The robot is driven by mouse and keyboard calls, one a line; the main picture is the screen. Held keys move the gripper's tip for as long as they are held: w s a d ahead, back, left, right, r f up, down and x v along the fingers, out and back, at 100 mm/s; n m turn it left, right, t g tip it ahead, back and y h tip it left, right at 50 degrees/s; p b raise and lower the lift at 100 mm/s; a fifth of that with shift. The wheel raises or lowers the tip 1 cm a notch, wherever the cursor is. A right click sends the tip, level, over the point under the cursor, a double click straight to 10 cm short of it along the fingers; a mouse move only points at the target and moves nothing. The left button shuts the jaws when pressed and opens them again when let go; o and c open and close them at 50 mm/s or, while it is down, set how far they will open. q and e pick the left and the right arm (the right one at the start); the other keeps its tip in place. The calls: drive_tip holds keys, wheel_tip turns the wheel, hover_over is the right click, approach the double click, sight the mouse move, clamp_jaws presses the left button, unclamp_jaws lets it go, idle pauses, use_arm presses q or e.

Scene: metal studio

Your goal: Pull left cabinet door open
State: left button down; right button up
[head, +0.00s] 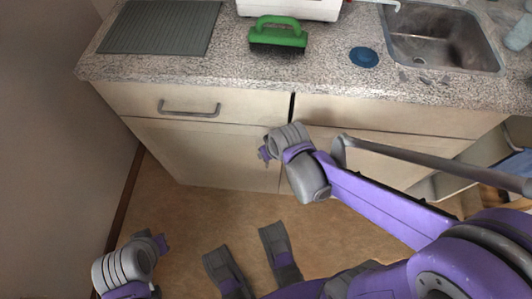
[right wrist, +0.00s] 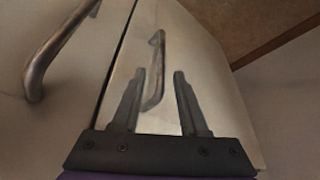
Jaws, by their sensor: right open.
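The left cabinet door (head: 195,150) is a beige panel under the counter, below a drawer, and it looks closed. In the right wrist view the door (right wrist: 195,60) carries a slim metal bar handle (right wrist: 157,72). My right gripper (head: 264,152) is at the door's right edge in the head view, hiding the handle there. In the right wrist view its two dark fingers (right wrist: 157,88) are apart, with the handle appearing between them; contact cannot be told. My left gripper (head: 162,243) is low at the left, away from the door; its jaw opening is unclear.
A drawer with a bar handle (head: 189,109) is above the door. The granite counter (head: 215,72) holds a green-handled brush (head: 278,33), a blue round item (head: 364,57) and a sink (head: 440,40). A wall (head: 50,130) bounds the left. The floor (head: 190,215) before the door is clear.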

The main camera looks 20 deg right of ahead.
drive_tip(key=shift+x, duration=1.05)
clamp_jaws()
idle(0.7)
